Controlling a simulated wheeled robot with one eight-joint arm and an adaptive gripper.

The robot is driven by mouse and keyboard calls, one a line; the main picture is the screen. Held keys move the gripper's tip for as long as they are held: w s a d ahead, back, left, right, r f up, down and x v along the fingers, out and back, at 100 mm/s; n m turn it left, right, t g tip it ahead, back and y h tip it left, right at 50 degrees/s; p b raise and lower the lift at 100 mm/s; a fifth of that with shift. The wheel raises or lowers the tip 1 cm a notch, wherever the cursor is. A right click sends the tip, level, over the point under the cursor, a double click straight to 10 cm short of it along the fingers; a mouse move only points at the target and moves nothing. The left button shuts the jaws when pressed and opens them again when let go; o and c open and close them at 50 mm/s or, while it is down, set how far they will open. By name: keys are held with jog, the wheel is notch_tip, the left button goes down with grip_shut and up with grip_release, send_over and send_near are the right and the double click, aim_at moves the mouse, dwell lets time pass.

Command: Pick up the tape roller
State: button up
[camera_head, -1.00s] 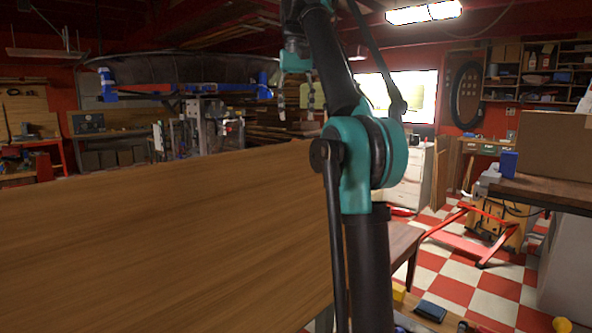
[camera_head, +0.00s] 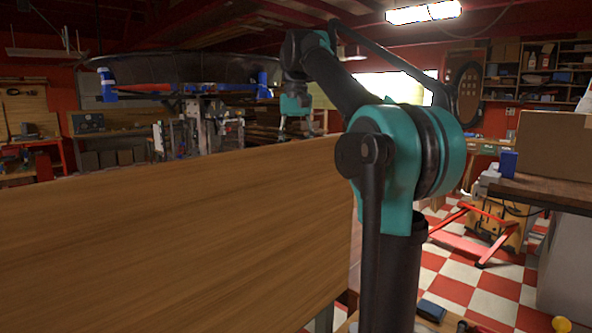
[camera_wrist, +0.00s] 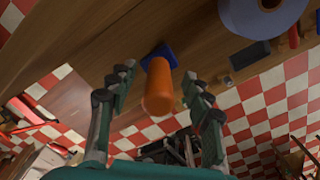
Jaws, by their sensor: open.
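In the wrist view, an orange cylinder (camera_wrist: 158,92) with a blue block-like part (camera_wrist: 159,56) at its far end points toward the camera. I cannot tell for certain which is the tape roller. My gripper (camera_wrist: 159,78) is open, with one finger on each side of the orange cylinder and visible gaps to it. In the head view, my gripper (camera_head: 298,128) hangs just beyond the wooden panel's far edge; its fingertips are partly hidden and neither object shows.
A wooden surface (camera_wrist: 105,40) lies beyond the fingers. A dark block (camera_wrist: 249,56) and small red items (camera_wrist: 293,37) are near the blue roll. In the head view, a large wooden panel (camera_head: 170,240) fills the lower left; a cardboard box (camera_head: 560,145) stands at right.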

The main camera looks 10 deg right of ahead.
jog(key=f, duration=0.4)
jog(key=shift+w, duration=0.35)
jog(key=shift+c, duration=0.2)
grip_shut()
